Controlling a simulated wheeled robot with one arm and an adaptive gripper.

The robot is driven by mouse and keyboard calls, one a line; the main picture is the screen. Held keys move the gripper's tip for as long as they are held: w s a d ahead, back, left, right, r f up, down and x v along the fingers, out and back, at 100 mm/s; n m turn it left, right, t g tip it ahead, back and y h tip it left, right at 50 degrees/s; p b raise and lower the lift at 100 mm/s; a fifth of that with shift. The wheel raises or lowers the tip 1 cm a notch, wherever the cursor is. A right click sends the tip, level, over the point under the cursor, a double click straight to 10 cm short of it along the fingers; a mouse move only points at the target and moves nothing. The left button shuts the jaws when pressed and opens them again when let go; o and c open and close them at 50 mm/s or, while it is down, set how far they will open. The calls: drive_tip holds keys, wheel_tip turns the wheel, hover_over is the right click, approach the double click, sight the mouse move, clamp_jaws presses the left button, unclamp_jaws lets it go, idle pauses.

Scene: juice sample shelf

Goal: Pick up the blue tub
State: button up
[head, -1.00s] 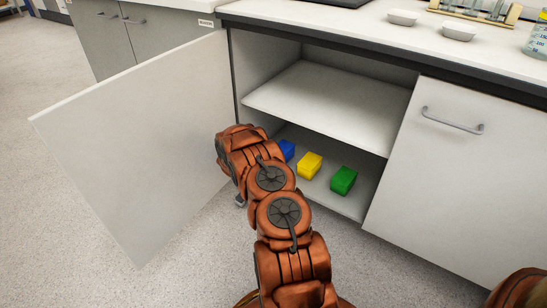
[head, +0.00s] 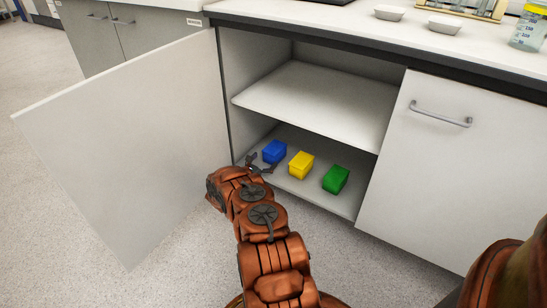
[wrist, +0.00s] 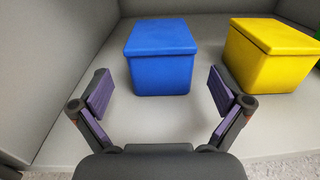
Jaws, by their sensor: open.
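The blue tub (head: 275,152) stands upright with its lid on at the left of the cabinet's lower shelf. In the wrist view the blue tub (wrist: 161,62) is straight ahead, between the lines of the two fingers. My gripper (head: 261,164) is open and empty just in front of the tub, at the shelf's front edge. In the wrist view my gripper (wrist: 158,92) has its purple finger pads spread wider than the tub. The pads look short of the tub or near its front face; I cannot tell the exact gap.
A yellow tub (head: 301,165) stands right of the blue one, with a green tub (head: 336,179) further right. An upper shelf (head: 315,105) lies above them. The open cabinet door (head: 125,150) stands at the left; a closed door (head: 430,170) is at the right.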

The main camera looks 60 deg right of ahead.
sight(269, 156)
drive_tip(key=d+b, duration=0.1)
drive_tip(key=d, duration=0.1)
drive_tip(key=d+b, duration=0.2)
drive_tip(key=d, duration=0.1)
drive_tip(key=shift+s+r, duration=0.1)
drive_tip(key=shift+r, duration=0.1)
drive_tip(key=shift+d+r, duration=0.15)
drive_tip(key=shift+d, duration=0.15)
drive_tip(key=shift+c, duration=0.3)
drive_tip(key=c, duration=1.1)
drive_tip(key=shift+o, duration=0.2)
drive_tip(key=shift+r, duration=0.15)
